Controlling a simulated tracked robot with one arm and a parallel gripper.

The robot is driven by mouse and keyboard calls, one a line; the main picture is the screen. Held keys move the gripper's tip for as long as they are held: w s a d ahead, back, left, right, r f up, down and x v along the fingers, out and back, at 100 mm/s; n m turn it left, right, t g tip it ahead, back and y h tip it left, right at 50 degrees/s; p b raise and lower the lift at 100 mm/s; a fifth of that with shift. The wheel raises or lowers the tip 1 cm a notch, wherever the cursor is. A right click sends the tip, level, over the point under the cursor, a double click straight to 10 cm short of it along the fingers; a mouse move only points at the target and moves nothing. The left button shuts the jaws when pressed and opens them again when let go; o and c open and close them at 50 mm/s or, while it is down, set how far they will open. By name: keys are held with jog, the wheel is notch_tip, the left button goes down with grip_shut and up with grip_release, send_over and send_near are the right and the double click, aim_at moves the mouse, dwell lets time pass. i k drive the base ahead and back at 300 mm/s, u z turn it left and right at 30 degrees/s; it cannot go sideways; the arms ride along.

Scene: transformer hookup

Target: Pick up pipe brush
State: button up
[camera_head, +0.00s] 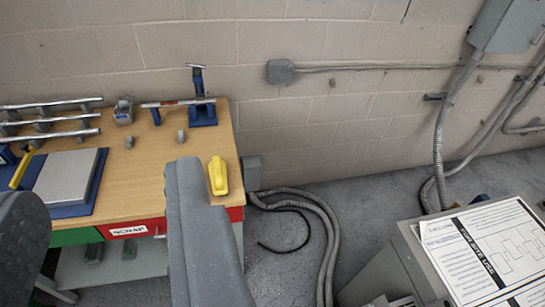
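My gripper (103,190) shows as two wide-apart grey fingers, one at the lower left edge and one in the lower middle. It is open, with nothing seen between the fingertips. I cannot make out a pipe brush for certain. A thin rod with a reddish part (172,103) lies at the back of the wooden workbench (140,170), between a grey block and a blue stand; I cannot tell whether it is the brush. A yellow object (218,176) lies near the bench's right edge, just right of the middle finger's tip.
Metal pipes (45,122) lie on a rack at the bench's left. A grey plate (67,177) sits on a blue base. The blue stand (202,110) rises at the back. A cabinet with a printed sheet (485,250) stands lower right. Hoses (325,225) lie on the floor between.

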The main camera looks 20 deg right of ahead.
aim_at(217, 168)
jog(key=z, duration=0.2)
jog(key=i, duration=1.35)
jog(key=u, duration=0.5)
